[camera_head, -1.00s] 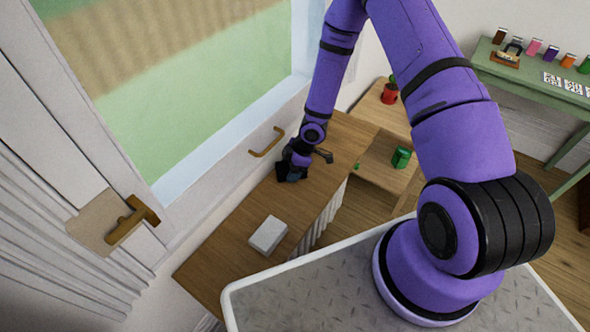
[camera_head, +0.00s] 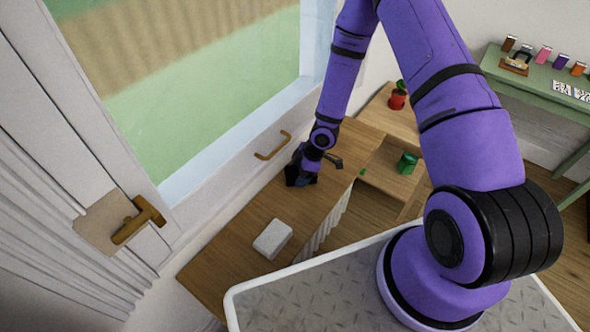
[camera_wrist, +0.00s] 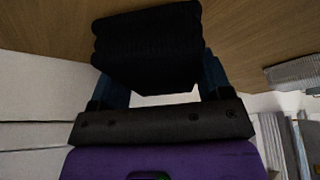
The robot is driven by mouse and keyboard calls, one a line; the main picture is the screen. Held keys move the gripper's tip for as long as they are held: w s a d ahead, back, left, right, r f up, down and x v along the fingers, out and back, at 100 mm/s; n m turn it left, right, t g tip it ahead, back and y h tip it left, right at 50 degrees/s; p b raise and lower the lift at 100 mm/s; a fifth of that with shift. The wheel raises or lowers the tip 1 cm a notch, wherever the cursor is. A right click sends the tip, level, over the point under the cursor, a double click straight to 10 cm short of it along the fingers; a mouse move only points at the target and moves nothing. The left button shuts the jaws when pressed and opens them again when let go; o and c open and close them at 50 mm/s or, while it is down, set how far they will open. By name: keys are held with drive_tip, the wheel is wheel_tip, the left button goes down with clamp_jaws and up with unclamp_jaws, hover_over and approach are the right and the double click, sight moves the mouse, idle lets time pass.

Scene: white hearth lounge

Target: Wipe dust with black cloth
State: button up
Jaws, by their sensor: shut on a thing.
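My gripper (camera_head: 301,178) is over the wooden shelf top (camera_head: 240,215) below the window. In the wrist view, my gripper (camera_wrist: 160,90) is shut on a folded black cloth (camera_wrist: 148,45), with a finger on each side of it. The cloth is at or very close to the wooden surface; I cannot tell if it touches. In the head view, the cloth is a dark patch at the end of my arm, hard to tell from the gripper. I cannot make out any dust on the wood.
A white box (camera_head: 272,239) lies on the near part of the shelf top. A red pot with a plant (camera_head: 397,99) and a green container (camera_head: 407,162) stand to the right. A window handle (camera_head: 273,146) is just left of my arm. A green table (camera_head: 540,90) holds small items.

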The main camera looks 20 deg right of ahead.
drive_tip(key=shift+s+d, duration=0.2)
drive_tip(key=shift+s, duration=0.1)
drive_tip(key=shift+r, duration=3)
drive_tip(key=shift+r, duration=1.5)
